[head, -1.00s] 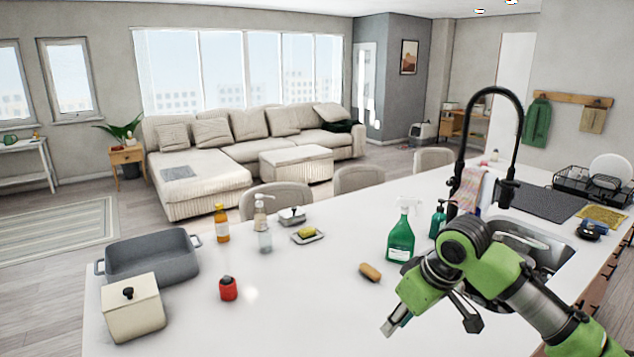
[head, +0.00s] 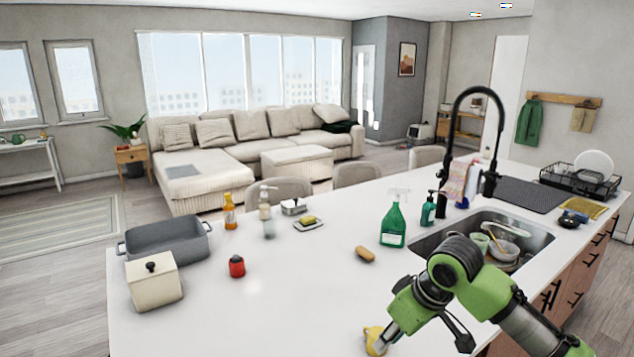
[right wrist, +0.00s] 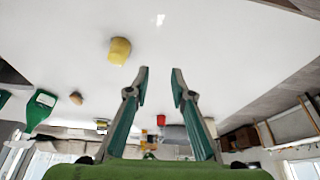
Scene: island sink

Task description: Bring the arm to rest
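My right gripper (head: 426,342) is over the near part of the white counter, in front of the sink. Its two fingers stand apart with nothing between them, which also shows in the right wrist view (right wrist: 161,74). A small yellow object (head: 373,342) is on the counter by the left fingertip in the head view, partly hidden by it. In the right wrist view the yellow object (right wrist: 119,50) is left of the fingers and apart from them. My left gripper is not in view.
The sink (head: 527,231) with dishes lies behind my right arm. A green spray bottle (head: 393,225) and a brown sponge-like piece (head: 365,254) are beyond the gripper. The counter's front middle is bare.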

